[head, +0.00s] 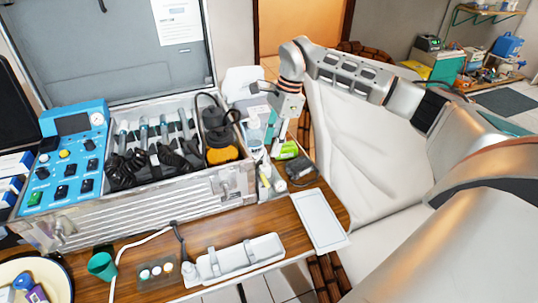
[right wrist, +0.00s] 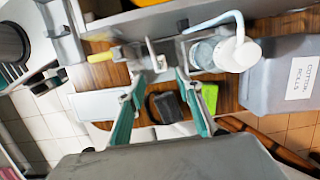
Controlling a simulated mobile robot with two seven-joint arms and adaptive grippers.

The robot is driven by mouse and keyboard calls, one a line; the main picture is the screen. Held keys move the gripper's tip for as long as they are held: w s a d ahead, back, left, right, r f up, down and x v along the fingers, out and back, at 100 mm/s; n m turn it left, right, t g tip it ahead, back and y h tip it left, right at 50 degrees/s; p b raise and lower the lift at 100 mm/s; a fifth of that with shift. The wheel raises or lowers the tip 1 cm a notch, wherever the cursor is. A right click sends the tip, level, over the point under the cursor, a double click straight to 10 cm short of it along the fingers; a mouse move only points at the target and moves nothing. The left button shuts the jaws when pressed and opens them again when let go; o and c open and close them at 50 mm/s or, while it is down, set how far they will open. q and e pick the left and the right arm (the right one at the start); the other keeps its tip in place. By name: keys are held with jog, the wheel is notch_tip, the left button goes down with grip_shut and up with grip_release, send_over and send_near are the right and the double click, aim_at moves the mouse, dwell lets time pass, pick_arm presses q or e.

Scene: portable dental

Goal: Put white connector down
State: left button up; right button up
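My right gripper (head: 278,152) points down over the back right of the wooden table, beside the open case. In the right wrist view its two teal-padded fingers (right wrist: 158,76) stand apart. A small pale piece (right wrist: 155,62) shows between and beyond the tips; I cannot tell whether it is held or lies below. I cannot identify the white connector for certain. A white plug-like piece (head: 190,272) sits at the left end of a white strip (head: 240,256) at the table's front. My left gripper is not in view.
The metal case (head: 150,206) fills the table's back left. Near the right gripper are a clear bottle (head: 254,134), a green box (head: 287,150) and a black item (head: 300,170). A flat white tray (head: 319,220) lies empty at front right.

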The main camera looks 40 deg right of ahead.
jog(key=v, duration=0.3)
jog(key=shift+r, duration=0.25)
jog(key=shift+f, duration=0.1)
dwell(0.3)
